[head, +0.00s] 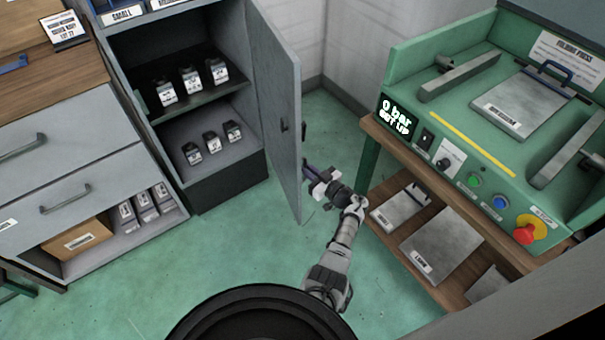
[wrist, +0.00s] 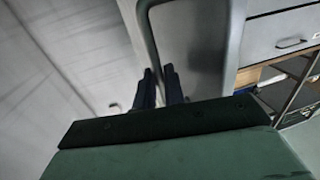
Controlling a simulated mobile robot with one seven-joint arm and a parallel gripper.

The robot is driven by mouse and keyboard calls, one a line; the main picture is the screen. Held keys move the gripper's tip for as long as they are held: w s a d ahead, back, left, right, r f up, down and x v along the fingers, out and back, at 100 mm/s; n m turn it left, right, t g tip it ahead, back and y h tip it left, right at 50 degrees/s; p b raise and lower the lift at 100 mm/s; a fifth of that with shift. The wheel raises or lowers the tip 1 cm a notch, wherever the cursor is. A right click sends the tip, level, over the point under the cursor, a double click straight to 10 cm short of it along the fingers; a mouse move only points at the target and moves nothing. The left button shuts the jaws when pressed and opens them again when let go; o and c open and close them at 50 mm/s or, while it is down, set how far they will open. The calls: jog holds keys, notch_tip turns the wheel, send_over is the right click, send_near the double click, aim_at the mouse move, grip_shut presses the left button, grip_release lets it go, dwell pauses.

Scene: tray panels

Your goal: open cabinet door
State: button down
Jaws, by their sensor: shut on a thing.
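The grey cabinet (head: 207,122) stands at the upper middle of the head view. Its door (head: 274,100) stands wide open, swung out to the right, and the shelves inside show. In the wrist view the door panel (wrist: 190,45) is close in front, with a curved grey handle (wrist: 148,32) running down to my fingers. My gripper (head: 308,170) is at the outer side of the door, by its free edge. In the wrist view my gripper (wrist: 160,85) is shut on the handle, its dark fingers either side of it. The gripped part is mostly hidden.
A green press (head: 470,120) on a wooden bench is close on the right, with metal plates (head: 440,245) on its lower shelf. A grey drawer unit (head: 70,160) stands left of the cabinet. Green floor (head: 240,235) is clear in front of the cabinet.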

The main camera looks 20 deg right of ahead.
jog(key=shift+w+r, duration=0.4)
jog(key=c, duration=1.8)
grip_release()
jog(key=o, duration=0.3)
jog(key=shift+a+f, duration=0.1)
jog(key=shift+f, duration=0.05)
jog(key=shift+s, duration=0.1)
jog(key=shift+f, duration=0.1)
jog(key=v, duration=1.4)
